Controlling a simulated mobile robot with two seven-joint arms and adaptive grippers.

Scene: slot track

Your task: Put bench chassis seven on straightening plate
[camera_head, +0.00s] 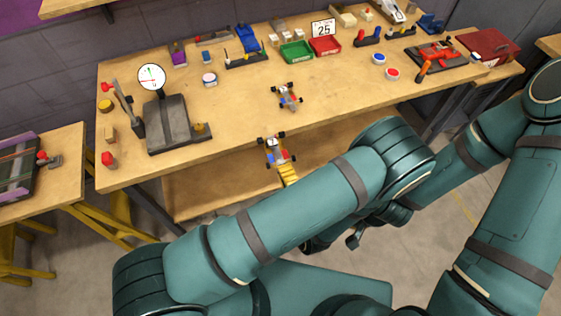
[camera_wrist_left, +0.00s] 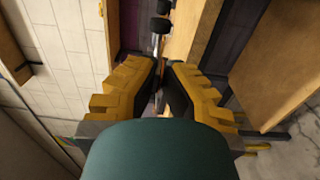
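A small toy-car chassis (camera_head: 277,152) with black wheels, a white body and blue and red parts is held at the table's front edge by my left gripper (camera_head: 288,172). The gripper's yellow fingers are shut on the end nearer me. In the left wrist view its black wheels (camera_wrist_left: 160,24) show beyond the fingertips (camera_wrist_left: 165,72). A similar chassis (camera_head: 289,96) stands on the table behind it. I cannot read a number on either. A dark grey plate (camera_head: 168,125), likely the straightening plate, lies at the table's left, bare on top. My right gripper (camera_head: 358,237) is low and partly hidden behind my arm.
A round dial (camera_head: 151,77) stands behind the plate, and a red-topped post (camera_head: 109,159) stands at its left. Green (camera_head: 296,52) and red (camera_head: 325,46) trays and several tools line the table's back. The wood (camera_head: 235,115) between plate and standing chassis is clear.

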